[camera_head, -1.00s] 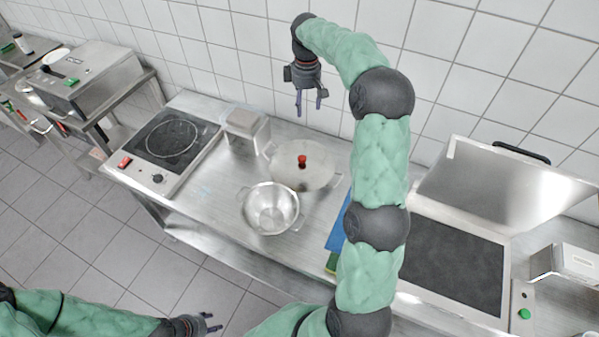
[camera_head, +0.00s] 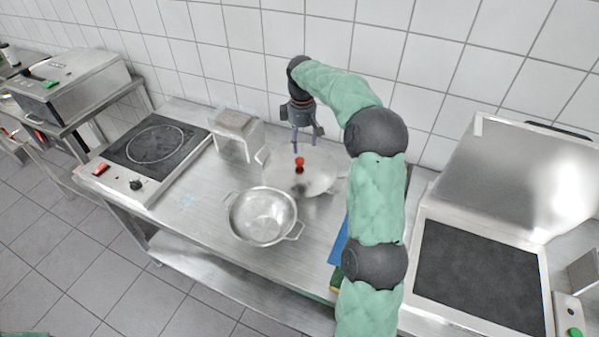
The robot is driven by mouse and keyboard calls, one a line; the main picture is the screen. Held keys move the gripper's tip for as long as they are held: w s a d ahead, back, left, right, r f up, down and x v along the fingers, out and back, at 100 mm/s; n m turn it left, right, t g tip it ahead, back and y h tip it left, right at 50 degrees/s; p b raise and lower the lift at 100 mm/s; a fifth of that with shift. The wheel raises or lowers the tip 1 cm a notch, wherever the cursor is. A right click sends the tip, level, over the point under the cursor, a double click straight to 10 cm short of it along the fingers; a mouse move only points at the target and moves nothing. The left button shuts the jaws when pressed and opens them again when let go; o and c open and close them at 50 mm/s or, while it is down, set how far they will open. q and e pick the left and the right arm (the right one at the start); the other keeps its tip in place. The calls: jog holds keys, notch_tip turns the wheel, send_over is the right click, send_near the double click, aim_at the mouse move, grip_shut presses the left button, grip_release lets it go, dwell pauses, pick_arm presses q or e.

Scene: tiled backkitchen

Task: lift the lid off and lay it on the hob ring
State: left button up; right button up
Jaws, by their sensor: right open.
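The lid (camera_head: 318,178) is a round steel disc with a red knob (camera_head: 299,162). It sits on a pot behind the colander; the pot's handles stick out at the sides and its body is mostly hidden. My right gripper (camera_head: 305,147) points down just above and behind the knob, open, with its fingers apart and nothing between them. I cannot tell whether a fingertip touches the lid. The hob (camera_head: 117,154) stands at the left of the table, its pale ring (camera_head: 155,144) bare on black glass. My left gripper is out of view.
A steel colander (camera_head: 263,230) stands in front of the lidded pot. A steel box-shaped container (camera_head: 238,140) stands between hob and pot. A blue board (camera_head: 339,240) lies under my right arm. A contact grill (camera_head: 475,275) stands open at right.

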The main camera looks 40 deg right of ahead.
aim_at(300, 160)
notch_tip(300, 160, down, 5)
jog(key=shift+r+b, duration=0.1)
jog(key=shift+b, duration=0.65)
jog(key=shift+w+a+f+b, duration=0.1)
jog(key=shift+w+f+b, duration=0.1)
jog(key=shift+f+b, duration=0.8)
jog(key=shift+w+f+b, duration=0.2)
jog(key=shift+f+b, duration=0.2)
jog(key=shift+f, duration=1.2)
jog(key=shift+r, duration=0.1)
grip_shut()
